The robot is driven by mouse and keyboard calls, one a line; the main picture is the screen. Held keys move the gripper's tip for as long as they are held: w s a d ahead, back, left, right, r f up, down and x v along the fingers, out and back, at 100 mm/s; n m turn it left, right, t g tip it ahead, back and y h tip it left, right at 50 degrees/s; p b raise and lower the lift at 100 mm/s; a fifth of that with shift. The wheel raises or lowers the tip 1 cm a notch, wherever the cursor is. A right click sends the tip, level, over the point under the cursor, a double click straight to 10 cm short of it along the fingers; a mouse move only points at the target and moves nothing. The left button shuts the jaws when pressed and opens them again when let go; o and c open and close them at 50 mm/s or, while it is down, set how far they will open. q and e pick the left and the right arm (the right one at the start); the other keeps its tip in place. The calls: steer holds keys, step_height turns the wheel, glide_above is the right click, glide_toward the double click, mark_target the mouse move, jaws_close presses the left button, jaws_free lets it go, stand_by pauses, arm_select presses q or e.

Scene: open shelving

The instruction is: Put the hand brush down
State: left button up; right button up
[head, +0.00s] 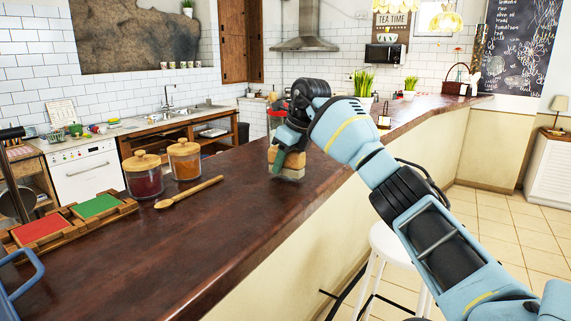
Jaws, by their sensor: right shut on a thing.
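My right gripper (281,140) reaches in from the right over the dark wooden counter (225,225). It is shut on what looks like the hand brush (279,160), of which a dark green part shows below the fingers. A tan block-like part (291,154) shows just behind and beside it, above a paler lower part near the counter top. The wrist hides much of this, so I cannot tell whether the tan part belongs to the brush or whether the brush touches the counter. My left gripper is not in view.
Two lidded glass jars (143,182) (185,166) and a wooden spoon (188,192) lie left of my gripper. A wooden tray with red (40,228) and green (96,205) panels is further left. The counter's front middle is clear. A white stool (392,247) stands below.

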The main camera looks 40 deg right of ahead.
steer(key=shift+f, duration=0.4)
steer(key=shift+f, duration=0.1)
steer(key=o, duration=1.1)
steer(key=v, duration=1.2)
